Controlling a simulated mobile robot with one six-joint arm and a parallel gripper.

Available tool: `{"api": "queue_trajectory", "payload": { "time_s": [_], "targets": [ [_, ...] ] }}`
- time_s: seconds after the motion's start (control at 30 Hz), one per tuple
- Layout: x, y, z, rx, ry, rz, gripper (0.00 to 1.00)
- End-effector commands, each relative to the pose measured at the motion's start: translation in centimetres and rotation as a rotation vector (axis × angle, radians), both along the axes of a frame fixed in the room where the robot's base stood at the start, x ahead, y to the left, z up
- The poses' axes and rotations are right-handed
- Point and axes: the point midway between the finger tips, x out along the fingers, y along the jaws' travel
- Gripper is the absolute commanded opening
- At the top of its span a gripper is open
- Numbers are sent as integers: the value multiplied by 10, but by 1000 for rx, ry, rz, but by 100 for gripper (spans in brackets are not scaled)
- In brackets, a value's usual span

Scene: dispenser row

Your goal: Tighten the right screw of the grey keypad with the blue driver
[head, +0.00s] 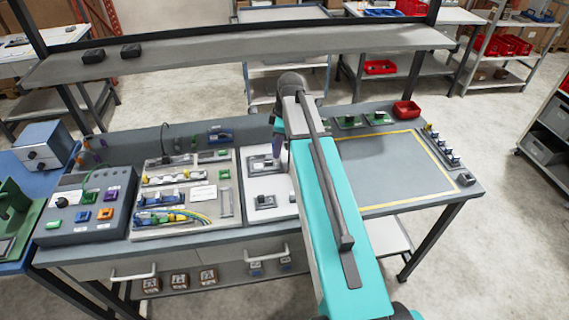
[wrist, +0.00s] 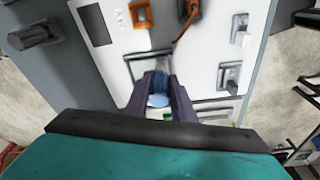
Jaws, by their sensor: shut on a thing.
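My gripper (wrist: 160,92) is shut on the blue driver (wrist: 158,80) in the wrist view. The driver's handle shows between the two dark purple fingers; its tip is hidden. A grey-framed unit (wrist: 134,60) on the white panel lies just beyond the fingers and is partly covered by them. It may be the grey keypad, but I cannot make out its keys or screws. I cannot tell whether the driver touches it. In the head view my gripper (head: 277,147) is over the white panel, mostly hidden by my arm.
The white panel (head: 256,184) also carries small grey units (head: 264,202). Left of it stands a board with coloured wires (head: 182,217) and a grey box with coloured buttons (head: 90,212). A yellow-outlined mat (head: 385,170) to the right is clear. A shelf (head: 220,57) spans the back.

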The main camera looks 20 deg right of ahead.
Motion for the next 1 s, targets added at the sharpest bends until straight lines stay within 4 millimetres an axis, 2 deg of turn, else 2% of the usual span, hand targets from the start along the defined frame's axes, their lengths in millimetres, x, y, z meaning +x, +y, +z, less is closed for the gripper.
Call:
{"api": "queue_trajectory", "payload": {
  "time_s": [1.0],
  "targets": [
    [4,-1,0,0,0,679,0]
  ]
}}
